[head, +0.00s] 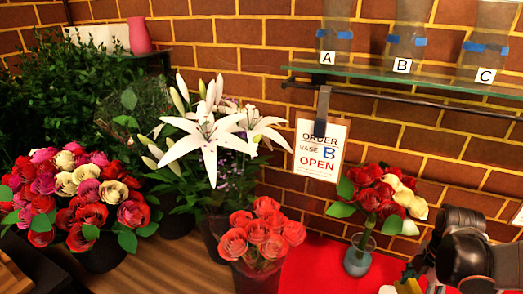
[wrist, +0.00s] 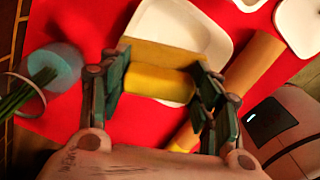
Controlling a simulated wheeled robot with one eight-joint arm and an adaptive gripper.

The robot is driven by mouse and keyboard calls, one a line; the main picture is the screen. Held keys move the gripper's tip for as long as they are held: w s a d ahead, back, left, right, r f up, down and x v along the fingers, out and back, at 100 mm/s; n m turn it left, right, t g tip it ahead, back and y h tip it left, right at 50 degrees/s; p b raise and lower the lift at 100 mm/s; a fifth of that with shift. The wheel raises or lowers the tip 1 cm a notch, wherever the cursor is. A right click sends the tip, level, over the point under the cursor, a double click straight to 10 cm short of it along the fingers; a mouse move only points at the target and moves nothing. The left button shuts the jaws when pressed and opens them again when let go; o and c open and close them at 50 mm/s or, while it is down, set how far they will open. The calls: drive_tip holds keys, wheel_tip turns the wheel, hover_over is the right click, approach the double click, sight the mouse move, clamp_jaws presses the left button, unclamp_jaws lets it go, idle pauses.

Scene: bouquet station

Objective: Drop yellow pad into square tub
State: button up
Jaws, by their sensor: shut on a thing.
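A yellow pad (wrist: 158,82) is held between the two fingers of my gripper (wrist: 157,90) in the wrist view. My gripper is shut on it. A white tub with rounded corners (wrist: 205,32) lies beyond the pad in the wrist view, and the pad covers part of it. I cannot tell how high the pad is above it. In the head view my gripper (head: 424,278) is at the bottom right, with a bit of the yellow pad (head: 408,286) at the lower edge.
More white containers (wrist: 300,24) stand at the upper right of the wrist view. A tan roll (wrist: 252,64) lies beside the tub. A glass vase of red and cream roses (head: 357,257) stands on the red mat (head: 312,268), near my gripper. Red roses (head: 262,238) stand left.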

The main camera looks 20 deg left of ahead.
drive_tip(key=o, duration=1.1)
wheel_tip(320, 180, up, 12)
drive_tip(key=shift+f, duration=0.1)
idle(0.5)
drive_tip(key=s+r+m+t, duration=0.2)
drive_tip(key=s+m, duration=0.3)
drive_tip(key=m, duration=0.2)
drive_tip(key=s+r+m+t, duration=0.2)
drive_tip(key=s+m, duration=0.3)
drive_tip(key=m, duration=0.3)
drive_tip(key=s+r+m+t, duration=0.3)
drive_tip(key=s+m, duration=0.2)
drive_tip(key=m, duration=0.2)
drive_tip(key=shift+a, duration=0.1)
